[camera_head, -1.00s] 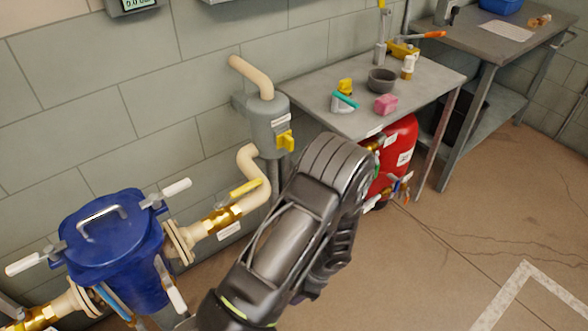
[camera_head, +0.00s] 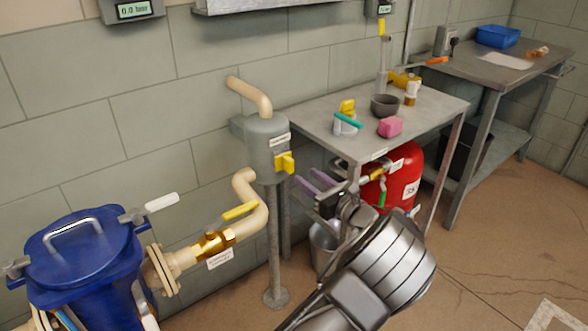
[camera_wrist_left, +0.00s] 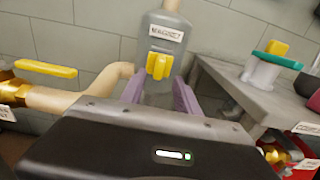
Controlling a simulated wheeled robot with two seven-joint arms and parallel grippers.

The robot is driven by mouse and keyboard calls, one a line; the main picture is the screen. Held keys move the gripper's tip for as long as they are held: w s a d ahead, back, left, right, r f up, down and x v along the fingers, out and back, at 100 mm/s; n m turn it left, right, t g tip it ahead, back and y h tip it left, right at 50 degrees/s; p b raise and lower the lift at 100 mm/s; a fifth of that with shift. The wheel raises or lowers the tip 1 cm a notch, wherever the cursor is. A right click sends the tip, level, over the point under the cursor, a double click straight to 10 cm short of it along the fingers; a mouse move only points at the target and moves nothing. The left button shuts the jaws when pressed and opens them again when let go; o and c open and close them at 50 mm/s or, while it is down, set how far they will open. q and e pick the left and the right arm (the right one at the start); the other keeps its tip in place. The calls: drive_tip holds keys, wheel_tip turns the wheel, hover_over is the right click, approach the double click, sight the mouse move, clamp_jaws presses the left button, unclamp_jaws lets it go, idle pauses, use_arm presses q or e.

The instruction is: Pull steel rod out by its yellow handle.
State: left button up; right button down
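A grey cylindrical housing (camera_head: 268,132) with a white label stands on a post by the wall. A yellow handle (camera_head: 285,162) sticks out of its front; any rod behind it is hidden inside. The left wrist view also shows the housing (camera_wrist_left: 163,32) and the yellow handle (camera_wrist_left: 160,66). My left gripper (camera_head: 306,178) is open and empty, with its two purple fingers apart. It is just right of the handle in the head view. In the wrist view the handle appears beyond and between the fingertips (camera_wrist_left: 158,86), apparently not touched. My right gripper is not in view.
A cream pipe (camera_head: 250,185) with a yellow-lever brass valve (camera_head: 214,243) joins the housing at left, near a blue vessel (camera_head: 85,262). At right, a steel table (camera_head: 432,108) holds small items, including an upright metal piece with a yellow top (camera_head: 382,50). A red tank (camera_head: 404,182) stands below.

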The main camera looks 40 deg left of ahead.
sight(292, 166)
use_arm(q)
drive_tip(key=x, duration=0.7)
clamp_jaws()
idle(0.3)
idle(1.1)
